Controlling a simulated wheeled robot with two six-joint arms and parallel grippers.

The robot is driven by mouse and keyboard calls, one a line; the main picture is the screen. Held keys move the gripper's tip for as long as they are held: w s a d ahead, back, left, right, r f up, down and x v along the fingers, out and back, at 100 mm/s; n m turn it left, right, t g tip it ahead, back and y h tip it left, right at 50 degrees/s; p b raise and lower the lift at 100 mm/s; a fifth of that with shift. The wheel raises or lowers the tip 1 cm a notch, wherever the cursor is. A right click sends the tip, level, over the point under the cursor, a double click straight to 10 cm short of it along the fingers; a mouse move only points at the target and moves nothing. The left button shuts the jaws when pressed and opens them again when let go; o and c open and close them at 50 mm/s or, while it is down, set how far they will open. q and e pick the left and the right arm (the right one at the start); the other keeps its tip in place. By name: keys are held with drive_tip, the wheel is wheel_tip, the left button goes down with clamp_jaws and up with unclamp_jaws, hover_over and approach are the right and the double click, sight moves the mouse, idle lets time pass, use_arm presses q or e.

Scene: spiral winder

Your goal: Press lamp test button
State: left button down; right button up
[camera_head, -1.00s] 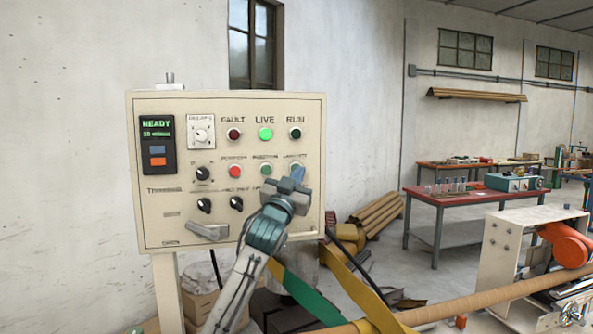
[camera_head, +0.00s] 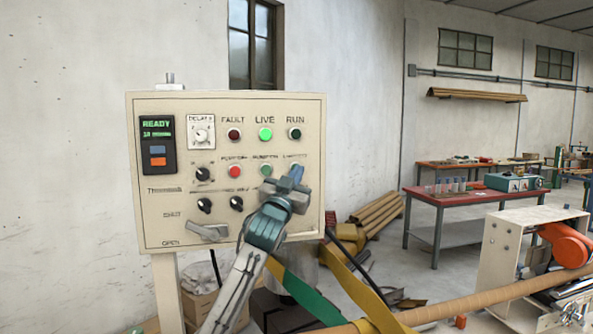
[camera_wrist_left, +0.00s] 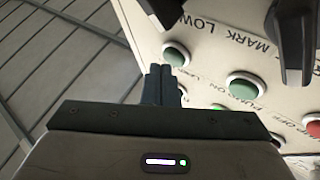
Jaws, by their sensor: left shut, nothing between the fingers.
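The lamp test button is the right one in the panel's row of three. In the left wrist view, a green button (camera_wrist_left: 176,55) that appears to be this one sits just beside the shut, empty fingertips (camera_wrist_left: 160,72). I cannot tell whether they touch it. The control panel (camera_head: 225,222) has a dark red FAULT lamp (camera_head: 234,134), a bright green LIVE lamp (camera_head: 265,134) and a dark green RUN lamp (camera_head: 295,133). My right gripper is not in view.
Left of the gripper are a green button (camera_head: 266,170) and a red button (camera_head: 235,171). Black knobs (camera_head: 204,205) and a grey lever (camera_head: 207,231) stand out lower on the panel. A long brown tube (camera_head: 470,305) crosses at lower right. A red table (camera_head: 470,196) stands behind.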

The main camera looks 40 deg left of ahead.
use_arm(q)
drive_tip(key=shift+w+a, duration=0.3)
drive_tip(key=shift+a, duration=0.05)
idle(0.4)
drive_tip(key=shift+s+d, duration=0.1)
drive_tip(key=shift+d, duration=0.05)
drive_tip(key=shift+s+d, duration=0.45)
drive_tip(key=shift+d, duration=0.05)
idle(0.3)
drive_tip(key=shift+s+d+b, duration=0.3)
drive_tip(key=shift+s+d, duration=1.3)
drive_tip(key=shift+d, duration=0.3)
